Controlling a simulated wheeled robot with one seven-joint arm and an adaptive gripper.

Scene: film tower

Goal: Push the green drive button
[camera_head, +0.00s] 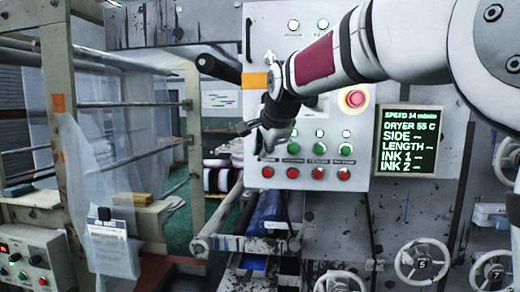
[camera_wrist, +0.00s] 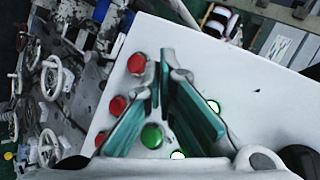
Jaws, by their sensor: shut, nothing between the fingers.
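A pale control panel (camera_head: 370,22) faces me with a row of green buttons (camera_head: 319,148) above a row of red buttons (camera_head: 292,172). The labels are too small to read, so I cannot tell which green button is the drive button. My gripper (camera_head: 266,148) hangs in front of the left end of the green row and hides part of it. In the wrist view my gripper (camera_wrist: 165,78) is shut and empty over the panel, with a green button (camera_wrist: 151,136) and several red buttons (camera_wrist: 117,105) around it. I cannot tell whether the fingertips touch anything.
Handwheels (camera_head: 422,262) stand out below right. A metal frame with clear film (camera_head: 105,150) stands at left.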

